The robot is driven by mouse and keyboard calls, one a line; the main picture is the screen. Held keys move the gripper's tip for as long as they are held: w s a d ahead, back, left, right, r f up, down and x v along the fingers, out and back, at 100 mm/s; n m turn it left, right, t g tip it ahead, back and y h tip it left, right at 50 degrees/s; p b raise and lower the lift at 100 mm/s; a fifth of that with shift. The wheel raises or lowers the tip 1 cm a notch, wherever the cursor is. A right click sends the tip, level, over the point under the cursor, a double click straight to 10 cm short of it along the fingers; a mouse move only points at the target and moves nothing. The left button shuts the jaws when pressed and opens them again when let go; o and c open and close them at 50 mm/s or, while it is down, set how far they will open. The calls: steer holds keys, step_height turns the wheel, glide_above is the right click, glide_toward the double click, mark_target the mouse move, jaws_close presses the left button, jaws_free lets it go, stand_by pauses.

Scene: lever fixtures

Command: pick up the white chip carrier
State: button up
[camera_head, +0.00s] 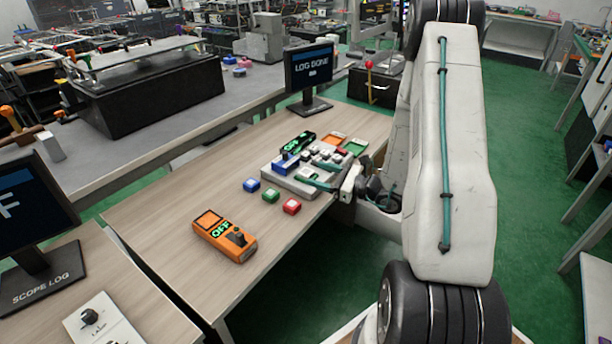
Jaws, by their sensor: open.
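A pale grey fixture (283,176) with several small parts on it sits on the wooden table near its right edge. My gripper (307,172) reaches in from the right, low over the fixture. Its two teal fingers are apart, one nearer and one farther. A small whitish piece (306,173) shows between the fingertips and may be the white chip carrier; it is too small to be sure. I cannot tell whether the fingers touch it. My wrist hides the fixture's right end.
An orange meter reading OFF (225,236) lies nearer. A monitor reading LOG DONE (309,72) stands behind. Orange (334,139) and green (355,147) trays lie beyond the fixture. The table's left is clear.

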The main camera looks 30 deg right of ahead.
mark_target(312, 174)
steer(key=d+f+m, duration=0.1)
steer(key=d+f+m+h, duration=0.1)
steer(key=d+f+t+h, duration=0.1)
steer(key=f, duration=0.1)
steer(key=shift+s+d+m, duration=0.25)
steer(key=shift+s+m, duration=0.1)
steer(key=shift+m, duration=0.05)
steer(key=shift+w+d+f+t+h, duration=0.15)
steer(key=shift+d+f+t+h, duration=0.15)
steer(key=shift+h, duration=0.2)
steer(key=x, duration=0.7)
steer(key=shift+w+a, duration=0.15)
steer(key=c, duration=1.3)
